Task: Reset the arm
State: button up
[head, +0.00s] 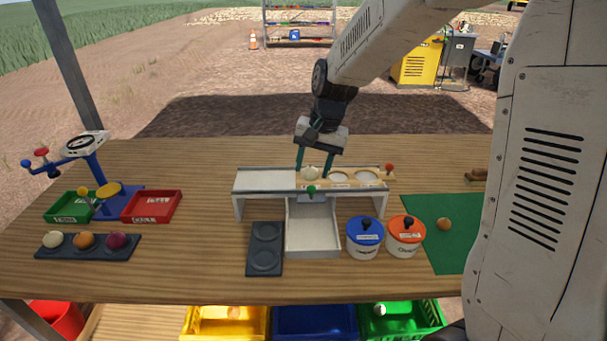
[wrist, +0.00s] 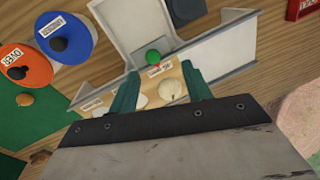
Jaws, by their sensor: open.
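My gripper (head: 315,158) is open, its two green fingers pointing down over the wooden strip of the white raised stand (head: 262,180). My arm reaches in from the upper right.
A blue-lidded pot (head: 365,238) and an orange-lidded pot (head: 405,236) stand right of the white chute (head: 313,240). A dark two-dish tray (head: 265,250) lies left of it. A blue scale (head: 90,165) and a three-onion tray (head: 87,246) are at left. A green mat (head: 440,250) lies right.

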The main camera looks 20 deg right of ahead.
jog(key=s+d+r+n+h, duration=0.1)
jog(key=s+r+n, duration=0.2)
jog(key=s, duration=1.2)
jog(key=s+d+r+n+h, duration=0.1)
jog(key=s+r, duration=0.5)
jog(key=s, duration=0.9)
jog(key=shift+d+r+n, duration=0.15)
jog(key=shift+d+n, duration=0.4)
jog(key=shift+n, duration=0.35)
